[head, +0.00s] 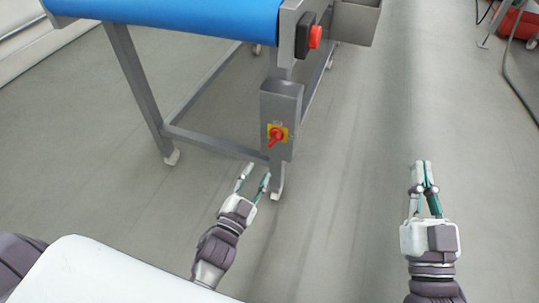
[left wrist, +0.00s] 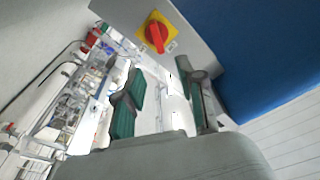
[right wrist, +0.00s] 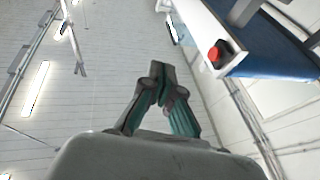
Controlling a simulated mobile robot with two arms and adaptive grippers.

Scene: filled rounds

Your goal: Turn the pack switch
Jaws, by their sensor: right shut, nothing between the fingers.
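The pack switch (head: 276,136) is a red rotary knob on a yellow plate, on the front of a grey metal box (head: 283,103) mounted at the conveyor's leg. The knob sits tilted, not straight up. In the left wrist view the switch (left wrist: 156,34) shows at the top, beyond the fingers. My left gripper (head: 254,180) is open and empty, in front of and below the switch, not touching it. The left fingers (left wrist: 165,95) are spread apart in the left wrist view. My right gripper (head: 423,172) is shut and empty, over the floor to the right.
A conveyor with a blue belt (head: 190,15) stands at the back left on grey legs with wheels. A red push button (head: 315,37) on a black box is above the switch. A grey bin (head: 356,20) hangs at the conveyor's right end.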

